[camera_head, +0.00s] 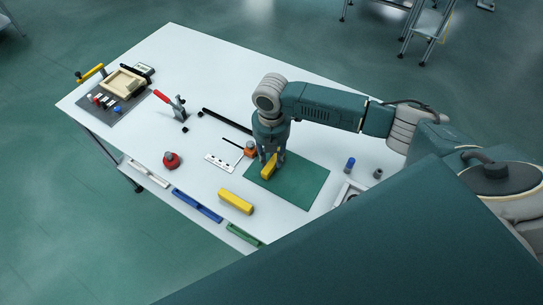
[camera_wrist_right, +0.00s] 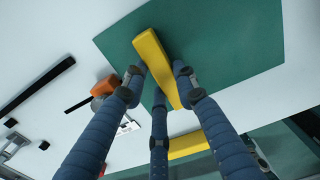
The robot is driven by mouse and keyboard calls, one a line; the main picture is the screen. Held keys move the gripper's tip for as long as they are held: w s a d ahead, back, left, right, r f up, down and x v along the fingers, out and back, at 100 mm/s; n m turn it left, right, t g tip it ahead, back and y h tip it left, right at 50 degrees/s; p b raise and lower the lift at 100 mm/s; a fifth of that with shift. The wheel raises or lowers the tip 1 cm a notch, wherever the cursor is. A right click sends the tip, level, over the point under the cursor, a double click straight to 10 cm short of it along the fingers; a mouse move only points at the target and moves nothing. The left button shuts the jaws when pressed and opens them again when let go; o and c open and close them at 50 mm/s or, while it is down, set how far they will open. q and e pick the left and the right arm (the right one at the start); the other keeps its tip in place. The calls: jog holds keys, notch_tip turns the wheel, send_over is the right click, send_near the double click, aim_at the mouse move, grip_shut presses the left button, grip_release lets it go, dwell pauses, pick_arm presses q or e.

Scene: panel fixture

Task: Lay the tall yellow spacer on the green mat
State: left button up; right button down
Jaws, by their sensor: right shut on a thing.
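My right gripper (camera_head: 272,158) reaches down at the left part of the green mat (camera_head: 307,184). Its fingers are shut on a long yellow spacer (camera_head: 268,168). In the right wrist view the fingers (camera_wrist_right: 158,80) close around the spacer (camera_wrist_right: 153,55), which extends out past them over the green mat (camera_wrist_right: 225,45). Whether the spacer touches the mat cannot be told. A second yellow block (camera_head: 236,201) lies on the white table, left of the mat and apart from it. It shows partly behind the fingers in the wrist view (camera_wrist_right: 188,144). My left gripper is not in view.
An orange piece (camera_head: 250,149) stands close to the gripper's left. A white slotted plate (camera_head: 220,162), red knob (camera_head: 171,160) and red-handled clamp (camera_head: 172,104) lie further left. A blue cylinder (camera_head: 350,164) stands right of the mat. Coloured trays line the front edge.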

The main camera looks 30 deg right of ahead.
aim_at(271, 160)
jog(key=c, duration=1.4)
grip_release()
jog(key=shift+o, duration=0.2)
notch_tip(271, 160, up, 12)
jog(key=b, duration=0.1)
jog(key=shift+r+b, duration=0.15)
jog(key=shift+b, duration=0.15)
